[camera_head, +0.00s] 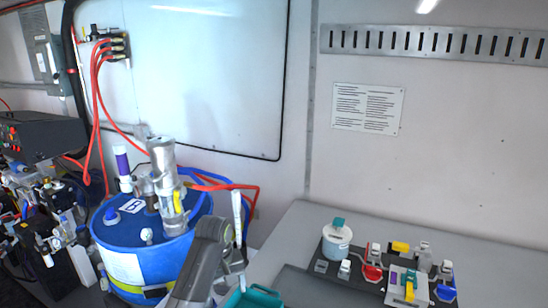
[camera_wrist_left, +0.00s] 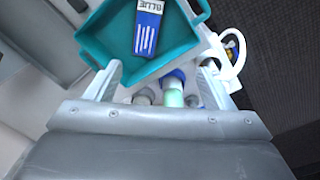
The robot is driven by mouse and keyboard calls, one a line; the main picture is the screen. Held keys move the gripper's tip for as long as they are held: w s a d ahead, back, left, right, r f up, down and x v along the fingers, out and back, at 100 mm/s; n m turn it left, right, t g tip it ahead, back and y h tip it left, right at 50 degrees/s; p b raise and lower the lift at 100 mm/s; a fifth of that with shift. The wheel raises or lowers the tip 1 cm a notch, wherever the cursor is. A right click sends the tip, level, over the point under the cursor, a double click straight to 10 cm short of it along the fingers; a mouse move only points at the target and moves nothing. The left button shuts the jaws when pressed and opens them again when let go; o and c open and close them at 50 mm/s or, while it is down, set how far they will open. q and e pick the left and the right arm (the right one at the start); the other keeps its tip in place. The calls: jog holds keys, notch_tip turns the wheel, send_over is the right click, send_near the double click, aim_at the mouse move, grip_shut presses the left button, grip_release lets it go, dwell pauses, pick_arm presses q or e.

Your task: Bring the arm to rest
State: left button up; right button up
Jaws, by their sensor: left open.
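My left arm rises from the bottom of the head view, and its grey gripper (camera_head: 232,262) is in front of the blue drum (camera_head: 180,262). In the left wrist view the two pale fingers of my left gripper (camera_wrist_left: 163,80) are spread apart with nothing held between them. Beyond them is a teal tray (camera_wrist_left: 105,38) holding a blue item labelled "BLUE" (camera_wrist_left: 148,28). The tray also shows at the bottom edge of the head view (camera_head: 262,291), just right of my gripper. I cannot tell whether the fingers touch the tray. My right gripper is not in view.
A grey table (camera_head: 310,222) at the right carries a dark mat with a teal-topped container (camera_head: 336,238) and several small coloured parts. Red hoses (camera_head: 98,90) run down the left wall. Dark machinery (camera_head: 45,135) stands at far left. The table's back strip is clear.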

pick_arm(q)
jog(key=s+a+f+m+t, duration=0.1)
jog(key=s+a+f, duration=0.5)
jog(key=s, duration=0.4)
jog(key=s+a+f+m+t, duration=0.1)
jog(key=s+a+f, duration=0.55)
jog(key=s, duration=0.25)
jog(key=s+a+r+m+t+y, duration=0.1)
jog(key=s+a+r, duration=0.15)
jog(key=s, duration=0.75)
jog(key=s+a+r+m+y, duration=0.1)
jog(key=s+a+r, duration=0.15)
jog(key=s, duration=0.75)
notch_tip(320, 180, down, 34)
jog(key=a+f+g+b, duration=0.1)
jog(key=a+b, duration=0.1)
jog(key=b, duration=0.6)
jog(key=s+d+f+b, duration=0.1)
jog(key=s+f+b, duration=0.2)
jog(key=s+f, duration=0.4)
jog(key=s+f+g+b, duration=0.1)
jog(key=s+f+b, duration=0.2)
jog(key=s+f, duration=0.5)
notch_tip(320, 180, down, 6)
jog(key=shift+d+r+h, duration=0.1)
jog(key=shift+d+h, duration=0.2)
jog(key=shift+d, duration=0.1)
